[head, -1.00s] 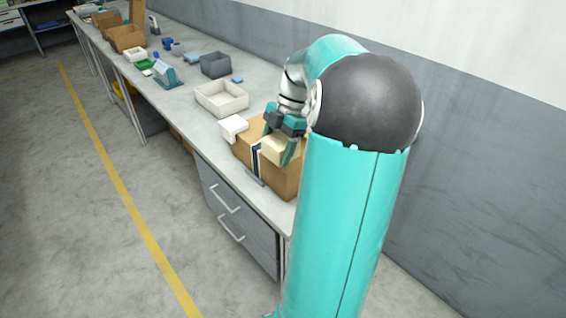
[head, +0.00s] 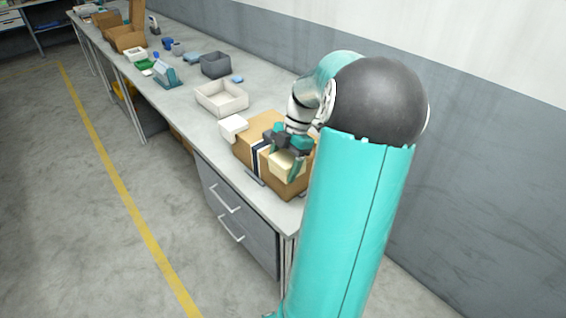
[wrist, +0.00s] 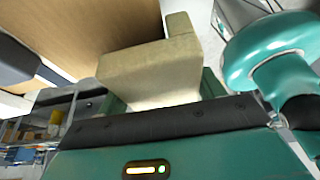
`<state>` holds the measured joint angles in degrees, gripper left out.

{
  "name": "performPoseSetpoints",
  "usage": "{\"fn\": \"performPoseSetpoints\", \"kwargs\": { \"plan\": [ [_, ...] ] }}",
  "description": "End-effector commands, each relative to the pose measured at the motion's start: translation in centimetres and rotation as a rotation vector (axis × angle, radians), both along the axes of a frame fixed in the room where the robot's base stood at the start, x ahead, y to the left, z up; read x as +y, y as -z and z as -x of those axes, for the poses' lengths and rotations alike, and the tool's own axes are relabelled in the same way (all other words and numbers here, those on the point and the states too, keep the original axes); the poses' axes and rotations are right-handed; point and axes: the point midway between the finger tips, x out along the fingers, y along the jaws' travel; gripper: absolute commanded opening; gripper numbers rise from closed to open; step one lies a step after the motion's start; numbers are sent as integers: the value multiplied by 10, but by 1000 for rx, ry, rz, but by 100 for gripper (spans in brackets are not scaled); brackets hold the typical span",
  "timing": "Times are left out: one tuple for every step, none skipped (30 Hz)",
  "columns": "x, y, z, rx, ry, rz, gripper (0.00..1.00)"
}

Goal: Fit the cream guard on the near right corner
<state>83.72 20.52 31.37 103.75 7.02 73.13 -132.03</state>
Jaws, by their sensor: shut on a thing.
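The cream guard (head: 284,166) is held in my gripper (head: 291,163), over the right end of a cardboard box (head: 246,149). In the wrist view the cream guard (wrist: 150,72) is an angled, L-like piece beside the brown box face (wrist: 75,30). I cannot tell whether it touches the box. My gripper is shut on the guard, and my arm hides the box's far right part. A white guard (head: 233,126) sits on the box's left corner. A dark and white strap (head: 258,158) runs down the box's front.
The box stands on a long grey bench (head: 205,130) close to its front edge. Drawers (head: 230,205) are below.

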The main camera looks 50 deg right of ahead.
Motion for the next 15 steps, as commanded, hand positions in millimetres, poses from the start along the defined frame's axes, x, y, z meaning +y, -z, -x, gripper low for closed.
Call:
{"fn": "performPoseSetpoints", "kwargs": {
  "plan": [
    [0,2,0,1,0,-1,45],
    [0,2,0,1,0,-1,45],
    [0,3,0,1,0,-1,45],
    [0,4,0,1,0,-1,45],
    [0,5,0,1,0,-1,45],
    [0,5,0,0,0,-1,45],
    [0,5,0,0,0,0,45],
    [0,5,0,0,0,0,45],
    [0,5,0,0,0,0,76],
    [0,5,0,0,0,0,82],
    [0,5,0,0,0,0,87],
    [0,5,0,0,0,0,90],
    [0,5,0,0,0,0,90],
    [0,5,0,0,0,0,90],
    [0,5,0,0,0,0,90]
  ]
}}
